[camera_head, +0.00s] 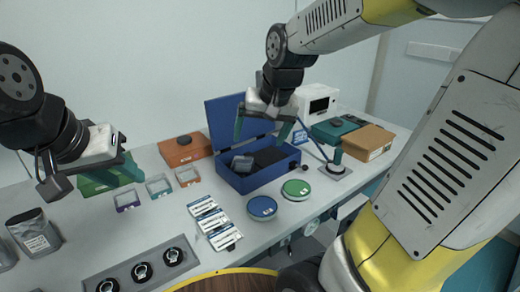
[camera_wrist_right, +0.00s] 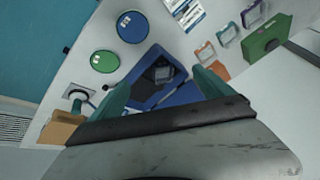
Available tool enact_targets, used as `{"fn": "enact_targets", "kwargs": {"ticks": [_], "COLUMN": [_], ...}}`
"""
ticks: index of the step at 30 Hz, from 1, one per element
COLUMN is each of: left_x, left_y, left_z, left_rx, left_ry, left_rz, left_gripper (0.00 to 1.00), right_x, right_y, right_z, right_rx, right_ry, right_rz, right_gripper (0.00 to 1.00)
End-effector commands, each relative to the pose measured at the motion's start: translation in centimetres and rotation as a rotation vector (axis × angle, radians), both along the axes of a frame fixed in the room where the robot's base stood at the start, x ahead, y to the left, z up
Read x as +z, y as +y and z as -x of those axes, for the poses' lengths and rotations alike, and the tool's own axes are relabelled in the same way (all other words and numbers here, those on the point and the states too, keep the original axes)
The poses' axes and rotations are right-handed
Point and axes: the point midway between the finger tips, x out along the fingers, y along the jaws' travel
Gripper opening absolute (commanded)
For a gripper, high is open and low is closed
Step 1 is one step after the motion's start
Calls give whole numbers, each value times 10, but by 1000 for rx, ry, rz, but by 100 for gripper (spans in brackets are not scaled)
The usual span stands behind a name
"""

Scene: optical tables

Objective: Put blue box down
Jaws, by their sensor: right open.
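An open blue box (camera_head: 245,182) stands on the table with its lid raised at the back. A small grey-blue box (camera_head: 242,164) sits in its left part, and its right part looks dark. My right gripper (camera_head: 262,132) is open and empty above the blue box, its fingers pointing down and spread apart. In the right wrist view the blue box (camera_wrist_right: 138,93) lies between the two teal fingers (camera_wrist_right: 160,86), with the small box (camera_wrist_right: 165,72) inside. My left gripper (camera_head: 85,172) hangs over the left of the table; its jaw opening is unclear.
A blue round dish (camera_head: 262,207) and a green one (camera_head: 296,189) lie in front of the box. Labelled white packs (camera_head: 213,222) are to the left. An orange case (camera_head: 184,150) stands behind left; a cardboard box (camera_head: 368,142) and lamp base (camera_head: 336,170) are at right.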

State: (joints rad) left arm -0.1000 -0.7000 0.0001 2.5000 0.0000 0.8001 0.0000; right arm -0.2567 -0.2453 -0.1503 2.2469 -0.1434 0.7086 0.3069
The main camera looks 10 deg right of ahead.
Motion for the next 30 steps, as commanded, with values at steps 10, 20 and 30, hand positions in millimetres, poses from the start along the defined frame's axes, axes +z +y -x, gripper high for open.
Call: {"fn": "enact_targets", "kwargs": {"ticks": [10,20,30], "left_x": [0,0,0], "left_y": [0,0,0], "left_z": [0,0,0], "left_rx": [0,0,0], "left_ry": [0,0,0], "left_rz": [0,0,0], "left_gripper": [36,36,36], "right_x": [20,17,17], "right_y": [2,5,5], "right_z": [110,130,129], "right_rx": [154,188,187], "right_ry": [-118,-138,-138], "right_rz": [20,37,36], "right_gripper": [91,91,91]}}
